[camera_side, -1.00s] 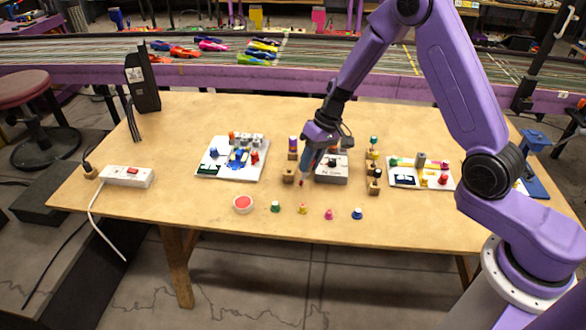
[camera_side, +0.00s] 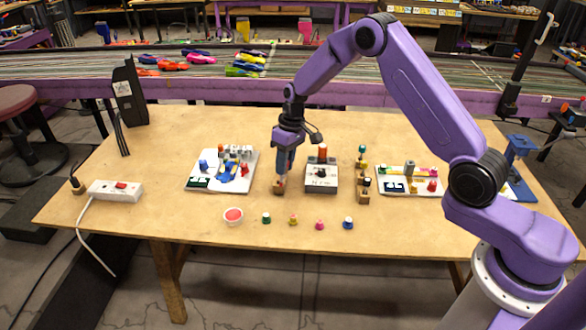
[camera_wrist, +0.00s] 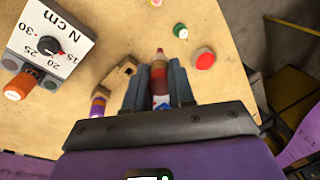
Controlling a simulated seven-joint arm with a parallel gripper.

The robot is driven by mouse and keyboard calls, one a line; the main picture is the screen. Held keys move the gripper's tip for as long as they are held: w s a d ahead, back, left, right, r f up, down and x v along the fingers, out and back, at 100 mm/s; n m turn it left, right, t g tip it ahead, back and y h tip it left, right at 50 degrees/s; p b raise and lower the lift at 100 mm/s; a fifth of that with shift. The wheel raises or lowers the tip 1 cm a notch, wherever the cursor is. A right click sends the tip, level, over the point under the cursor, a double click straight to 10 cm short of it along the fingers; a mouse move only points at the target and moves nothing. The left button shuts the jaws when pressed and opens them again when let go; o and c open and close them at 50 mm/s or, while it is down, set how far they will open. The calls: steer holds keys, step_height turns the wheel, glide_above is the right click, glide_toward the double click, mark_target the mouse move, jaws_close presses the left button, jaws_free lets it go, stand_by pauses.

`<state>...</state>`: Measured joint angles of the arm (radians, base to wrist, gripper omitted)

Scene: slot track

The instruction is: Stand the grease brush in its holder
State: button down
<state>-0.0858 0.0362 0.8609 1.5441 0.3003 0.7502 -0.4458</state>
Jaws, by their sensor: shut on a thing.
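My gripper (camera_wrist: 159,88) is shut on a slim red thing with a pale, pointed tip, which I take to be the grease brush (camera_wrist: 159,68). In the side view my gripper (camera_side: 282,180) points down, low over the table, left of the torque tester. A small wooden block with a notch or hole (camera_wrist: 117,75), which looks like the holder, lies just left of the brush in the wrist view. In the side view this block (camera_side: 277,189) is partly hidden by my gripper. I cannot tell whether brush and block touch.
The torque tester (camera_side: 321,178) stands right of my gripper. A purple-and-orange piece (camera_wrist: 98,106) stands near the block. A red-filled dish (camera_side: 233,216) and several small coloured pots (camera_side: 293,221) line the front. White trays (camera_side: 200,184) lie left and right. The table's front edge is close.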

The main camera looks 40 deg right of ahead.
steer(key=w+d+f+n+h, duration=0.2)
steer(key=w+d+f, duration=0.1)
steer(key=w, duration=0.4)
steer(key=shift+w+f+n, duration=0.15)
steer(key=shift+f+n, duration=0.25)
steer(key=shift+f, duration=0.45)
steer(key=shift+f, duration=2.2)
stand_by(1.5)
steer(key=c, duration=0.9)
jaws_free()
